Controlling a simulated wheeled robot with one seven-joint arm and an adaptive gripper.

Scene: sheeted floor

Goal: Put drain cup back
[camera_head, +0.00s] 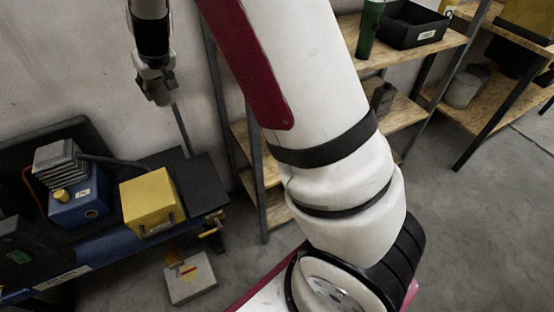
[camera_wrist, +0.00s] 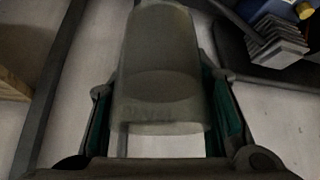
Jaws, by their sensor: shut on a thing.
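A grey, rounded cup-like thing, which looks like the drain cup (camera_wrist: 160,65), fills the middle of the wrist view. My gripper (camera_wrist: 162,115) is shut on it, with a green-padded finger against each side. In the head view my gripper (camera_head: 157,82) is at the upper left, in front of the wall and above the bench. The held cup is small and dark there, so its outline is hard to separate from the fingers. The cup's inside and far end are hidden.
A blue workbench (camera_head: 85,262) at the lower left bears a yellow box (camera_head: 150,202) and a blue machine (camera_head: 80,205) with a grey ribbed stack. Wooden shelves (camera_head: 425,50) hold a green bottle (camera_head: 369,28) and a black bin (camera_head: 410,25). A pale block (camera_head: 192,282) stands low beside the bench.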

